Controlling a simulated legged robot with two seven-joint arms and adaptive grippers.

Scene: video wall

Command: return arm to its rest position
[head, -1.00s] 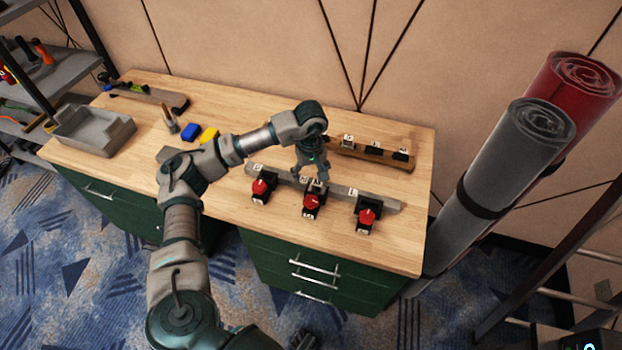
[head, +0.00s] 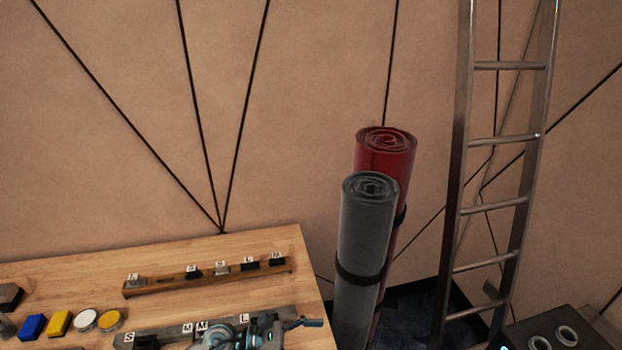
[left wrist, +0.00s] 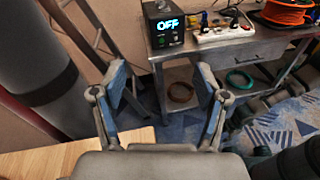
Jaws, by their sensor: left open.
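My left gripper shows in the left wrist view (left wrist: 160,85) with its two fingers spread apart and nothing between them. Beyond the fingers are the carpet and a metal work table. In the head view, part of my left arm and hand (head: 240,334) shows at the bottom edge, over the right end of the wooden bench (head: 215,250). It is in front of the grey labelled rail (head: 170,333) and hides part of it. Most of the arm is below the picture. My right gripper is in neither view.
A wooden rail (head: 208,277) with small labelled blocks lies at the bench's back. Grey (head: 366,240) and red (head: 385,155) rolls stand right of the bench, then a ladder (head: 497,140). The left wrist view shows a box reading OFF (left wrist: 163,24) and a power strip (left wrist: 222,34).

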